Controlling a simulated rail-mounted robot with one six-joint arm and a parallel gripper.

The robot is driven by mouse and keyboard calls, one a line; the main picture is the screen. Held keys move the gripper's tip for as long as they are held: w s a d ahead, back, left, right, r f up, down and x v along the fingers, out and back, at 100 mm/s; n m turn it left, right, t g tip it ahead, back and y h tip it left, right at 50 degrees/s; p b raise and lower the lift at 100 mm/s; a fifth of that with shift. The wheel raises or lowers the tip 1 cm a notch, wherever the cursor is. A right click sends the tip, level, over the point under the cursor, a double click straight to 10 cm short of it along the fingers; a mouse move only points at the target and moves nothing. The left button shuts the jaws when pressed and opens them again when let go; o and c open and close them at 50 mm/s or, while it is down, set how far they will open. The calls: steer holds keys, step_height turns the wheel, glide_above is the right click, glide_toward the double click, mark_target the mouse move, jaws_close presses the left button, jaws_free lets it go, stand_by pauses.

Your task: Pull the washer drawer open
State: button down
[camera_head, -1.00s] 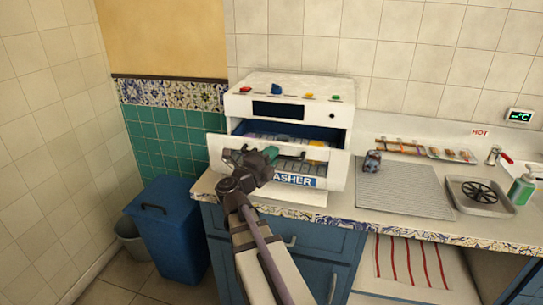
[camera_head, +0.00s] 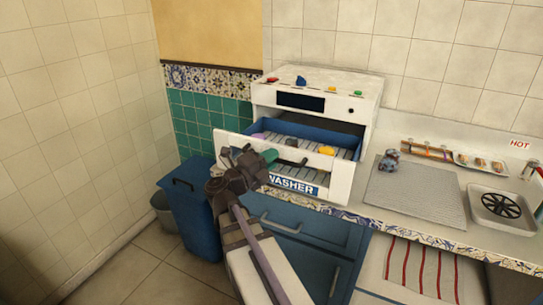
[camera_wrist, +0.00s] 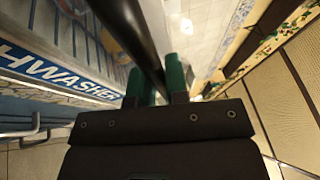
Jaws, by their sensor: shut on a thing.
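The white washer (camera_head: 312,98) stands on the counter against the tiled wall. Its drawer (camera_head: 318,182) is pulled out well toward me, with a blue inner tray (camera_head: 322,133) and a wire rack showing. Purple and yellow things lie inside. A dark handle bar runs across the drawer front; in the wrist view the bar (camera_wrist: 135,30) passes between the green fingertips. My gripper (camera_head: 254,162) is at the left part of the drawer front, shut on this handle. The wrist view also shows the drawer's lettered blue label (camera_wrist: 55,72). My gripper hides part of the drawer front.
A blue bin (camera_head: 190,212) and a grey bucket (camera_head: 163,212) stand on the floor at left. A ribbed mat (camera_head: 418,195) with a small patterned cup (camera_head: 389,160) lies right of the washer. Blue cabinets are below the counter.

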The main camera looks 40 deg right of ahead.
steer(key=shift+d, duration=0.1)
steer(key=c, duration=1.1)
jaws_free()
steer(key=shift+c, duration=0.2)
steer(key=a+f+b, duration=0.2)
steer(key=a, duration=0.8)
steer(key=shift+a, duration=0.35)
steer(key=shift+w, duration=0.1)
